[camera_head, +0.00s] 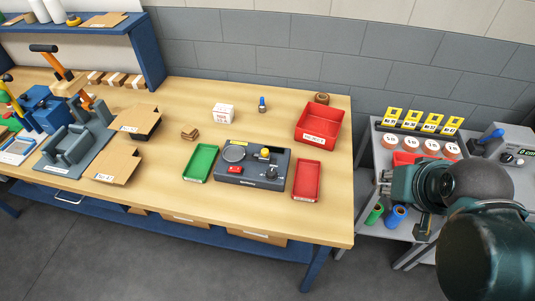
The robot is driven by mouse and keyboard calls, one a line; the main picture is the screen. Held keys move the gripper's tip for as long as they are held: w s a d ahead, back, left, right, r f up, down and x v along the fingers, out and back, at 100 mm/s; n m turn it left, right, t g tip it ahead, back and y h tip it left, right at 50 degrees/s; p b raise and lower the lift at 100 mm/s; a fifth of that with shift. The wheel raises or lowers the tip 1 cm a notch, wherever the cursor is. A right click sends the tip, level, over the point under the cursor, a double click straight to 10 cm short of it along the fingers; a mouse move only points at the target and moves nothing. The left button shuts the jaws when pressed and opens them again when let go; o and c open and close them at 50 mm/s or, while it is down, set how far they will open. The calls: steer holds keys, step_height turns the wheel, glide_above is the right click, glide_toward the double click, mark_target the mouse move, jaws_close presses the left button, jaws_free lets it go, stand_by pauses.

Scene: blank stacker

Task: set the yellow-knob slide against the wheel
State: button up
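The yellow-knob slide (264,152) is on top of a dark grey machine (252,181) in the middle of the wooden table. A round grey disc (234,153), which looks like the wheel, is at the left of the machine's top. The yellow knob is right of the disc, with a visible gap between the two. My gripper (423,226) is at the right, beyond the table's right edge and in front of the grey cart, far from the machine. Its fingers are small, dark and partly hidden, so their opening is unclear.
A green tray (201,163) and a red tray (307,181) flank the machine. Behind are a white box (223,113), a blue-handled tool (262,104) and a red bin (320,122). A red button (235,169) and a black knob (272,172) sit on the machine's front.

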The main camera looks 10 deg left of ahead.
steer(key=shift+w+a, duration=0.15)
jaws_close()
steer(key=w+a+f+m+g+y+p, duration=0.1)
steer(key=w+a+m+y+p, duration=0.3)
steer(key=a+m, duration=0.5)
steer(key=w+a+m+g+y+p, duration=0.4)
steer(key=w+a+m+p, duration=0.1)
steer(key=a+m, duration=0.4)
steer(key=shift+w+f+m+g+y+p, duration=0.25)
steer(key=shift+f+m+y+p, duration=0.2)
steer(key=shift+m, duration=0.45)
steer(key=shift+s+a, duration=0.1)
